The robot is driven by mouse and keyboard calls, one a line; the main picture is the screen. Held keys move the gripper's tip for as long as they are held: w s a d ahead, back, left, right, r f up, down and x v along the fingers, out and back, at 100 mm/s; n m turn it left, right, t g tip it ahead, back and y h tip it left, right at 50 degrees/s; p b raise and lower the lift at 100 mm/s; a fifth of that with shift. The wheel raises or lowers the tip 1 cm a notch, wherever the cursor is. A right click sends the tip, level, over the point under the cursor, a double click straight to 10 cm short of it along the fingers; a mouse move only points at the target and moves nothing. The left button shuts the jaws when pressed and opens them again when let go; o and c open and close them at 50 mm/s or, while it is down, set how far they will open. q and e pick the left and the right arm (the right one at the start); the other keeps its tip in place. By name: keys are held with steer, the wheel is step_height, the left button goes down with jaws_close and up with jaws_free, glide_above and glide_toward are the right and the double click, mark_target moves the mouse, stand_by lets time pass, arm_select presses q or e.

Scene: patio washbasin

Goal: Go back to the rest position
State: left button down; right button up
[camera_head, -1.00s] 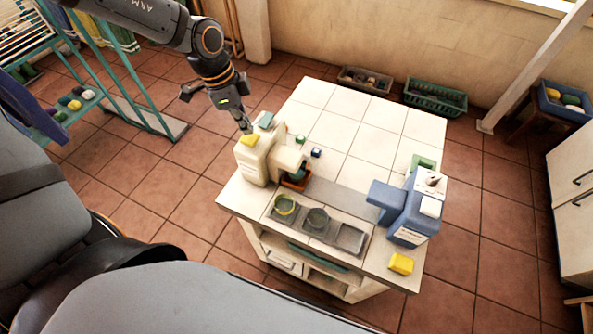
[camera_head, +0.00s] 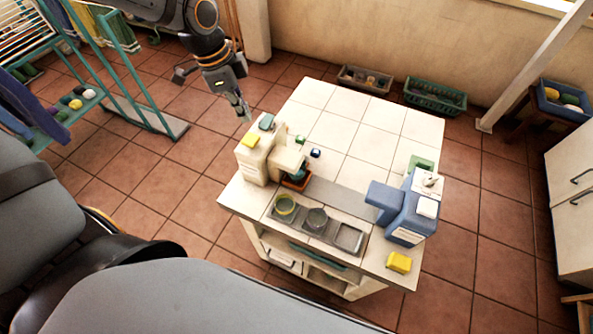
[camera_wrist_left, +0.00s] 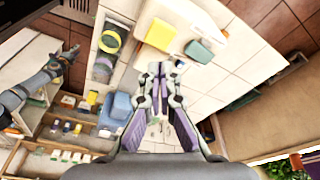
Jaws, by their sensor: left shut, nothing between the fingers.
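My left gripper (camera_head: 243,112) is shut and empty, pointing down in the air behind the cream dispenser (camera_head: 256,164). Its closed fingertips (camera_wrist_left: 160,68) also show in the left wrist view.
A blue dispenser (camera_head: 408,216) stands at the counter's right, a yellow block (camera_head: 399,262) in front of it. A teal rack (camera_head: 110,75) stands at left. Open floor lies between rack and counter.

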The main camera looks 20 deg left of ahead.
arm_select(q)
steer(key=shift+r, duration=0.45)
